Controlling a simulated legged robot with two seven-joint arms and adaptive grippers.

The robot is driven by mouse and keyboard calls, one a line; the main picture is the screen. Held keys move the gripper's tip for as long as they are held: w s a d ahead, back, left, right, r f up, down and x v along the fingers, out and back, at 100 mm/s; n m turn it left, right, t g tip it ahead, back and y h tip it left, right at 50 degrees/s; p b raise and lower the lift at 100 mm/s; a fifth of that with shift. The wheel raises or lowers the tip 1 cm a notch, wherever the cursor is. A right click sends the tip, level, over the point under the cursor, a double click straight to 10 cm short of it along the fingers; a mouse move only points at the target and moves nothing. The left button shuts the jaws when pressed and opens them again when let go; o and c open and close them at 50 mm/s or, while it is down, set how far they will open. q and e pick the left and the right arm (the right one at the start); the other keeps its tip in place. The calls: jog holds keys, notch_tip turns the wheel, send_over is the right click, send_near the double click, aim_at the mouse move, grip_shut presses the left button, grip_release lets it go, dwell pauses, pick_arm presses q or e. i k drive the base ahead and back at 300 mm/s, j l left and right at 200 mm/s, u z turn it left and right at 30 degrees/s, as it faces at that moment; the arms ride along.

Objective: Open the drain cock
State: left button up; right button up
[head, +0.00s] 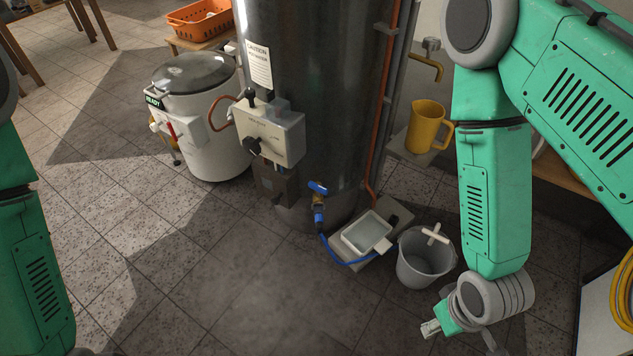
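The drain cock (318,196) sits low on the front of the dark metal tank (318,100). It has a brass body and a blue lever handle (318,187) that lies slanted across it. A blue hose (335,254) runs from its lower end towards a small tray. My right gripper (432,328) hangs low at the right, in front of the grey bucket and well apart from the cock. Its fingers are small and seen at an angle, so their opening is unclear. My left arm shows at the left edge, with its gripper out of view.
A white tray (347,240) on a slab and a grey bucket (418,266) with a white cross-shaped handle stand right of the cock. A control box (285,138) is above it. A white lidded drum (218,148) stands left. A yellow jug (424,128) is right. Front floor is clear.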

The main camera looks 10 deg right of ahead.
aim_at(314, 186)
jog(key=i+l+u, duration=0.15)
jog(key=u, duration=0.25)
jog(key=i+l+u, duration=0.2)
jog(key=u, duration=0.15)
